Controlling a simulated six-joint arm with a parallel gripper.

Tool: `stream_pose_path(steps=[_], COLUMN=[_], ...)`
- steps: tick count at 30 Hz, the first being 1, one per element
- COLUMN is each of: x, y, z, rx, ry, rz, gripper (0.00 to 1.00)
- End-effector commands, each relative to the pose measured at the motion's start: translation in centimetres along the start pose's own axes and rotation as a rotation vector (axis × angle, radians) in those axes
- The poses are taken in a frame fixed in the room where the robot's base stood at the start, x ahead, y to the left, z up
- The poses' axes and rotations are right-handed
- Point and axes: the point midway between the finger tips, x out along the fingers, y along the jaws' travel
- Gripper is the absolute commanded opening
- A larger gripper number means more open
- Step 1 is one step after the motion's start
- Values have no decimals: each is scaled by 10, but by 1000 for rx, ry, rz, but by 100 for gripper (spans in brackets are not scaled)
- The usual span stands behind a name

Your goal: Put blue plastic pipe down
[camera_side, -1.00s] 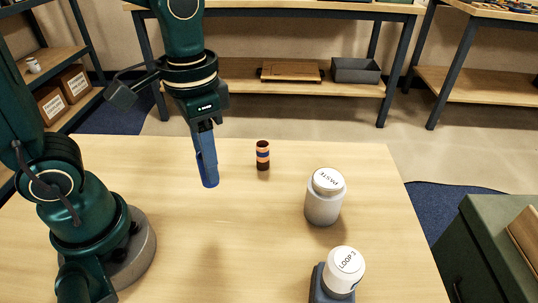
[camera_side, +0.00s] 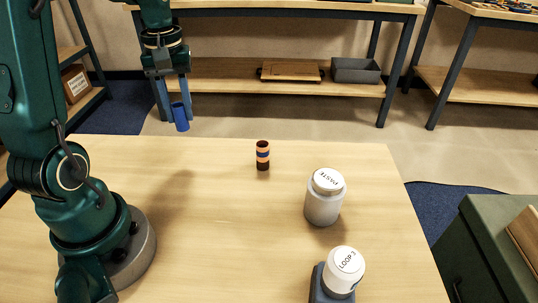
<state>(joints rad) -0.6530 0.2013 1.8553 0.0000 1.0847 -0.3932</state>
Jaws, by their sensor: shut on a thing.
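The blue plastic pipe (camera_side: 180,117) is a short blue tube, slightly tilted, between the fingertips of my gripper (camera_side: 175,112) at the upper left of the side view. My gripper is shut on it, with a finger on either side. The pipe hangs in the air and shows against the floor behind the table's back edge. Its exact height and distance cannot be told from this one view. Its upper end is partly hidden by my gripper.
A brown, orange and blue banded cylinder (camera_side: 262,155) stands near the back of the wooden table (camera_side: 250,235). A grey jar marked PASTE (camera_side: 324,205) and a white-topped container marked LOOP 1 (camera_side: 345,270) stand at the right. The table's middle is clear.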

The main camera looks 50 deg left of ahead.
Motion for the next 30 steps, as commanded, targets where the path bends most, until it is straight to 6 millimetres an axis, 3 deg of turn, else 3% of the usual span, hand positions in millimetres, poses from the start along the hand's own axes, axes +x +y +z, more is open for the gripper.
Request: stream_pose_path(steps=[3,7,24,30], x=[5,10,81,88], y=[-18,-28,-30,-30], z=[-11,-15,-15,-16], rx=[-84,-126,-132,-132], ry=[-1,-3,-6,0], rz=[0,-1,-2,0], gripper=[0,0,0,0])
